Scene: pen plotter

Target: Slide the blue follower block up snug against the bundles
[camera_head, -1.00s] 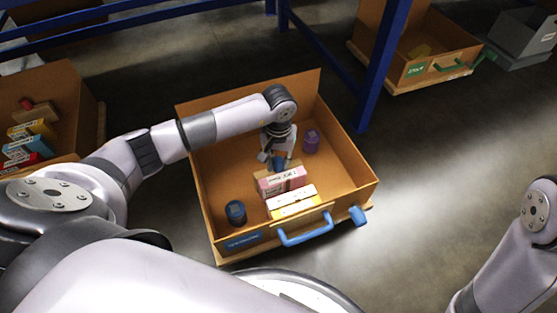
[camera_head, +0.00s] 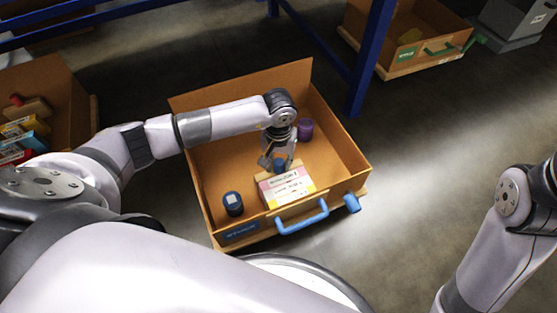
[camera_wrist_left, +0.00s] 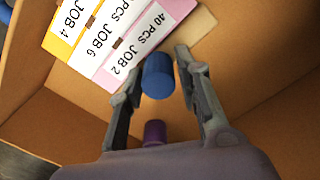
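The follower block (camera_head: 264,177) is a tan plate with a blue round knob (camera_head: 280,166), standing in the open wooden drawer (camera_head: 213,235) behind the bundles (camera_head: 287,187). In the left wrist view the tan plate (camera_wrist_left: 197,38) lies along the pink bundle (camera_wrist_left: 150,36), with no clear gap. The pink, white and yellow bundles sit side by side toward the drawer's front. My left gripper (camera_wrist_left: 158,72) has its fingers on either side of the blue knob (camera_wrist_left: 158,80), with narrow gaps showing. My right gripper is out of view; only its arm shows.
A dark blue cylinder (camera_head: 233,204) stands left of the bundles and a purple cylinder (camera_head: 305,129) stands behind the gripper. The drawer has a blue front handle (camera_head: 303,218). A blue rack post (camera_head: 370,60) rises beyond it. Other drawers stand at left and upper right.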

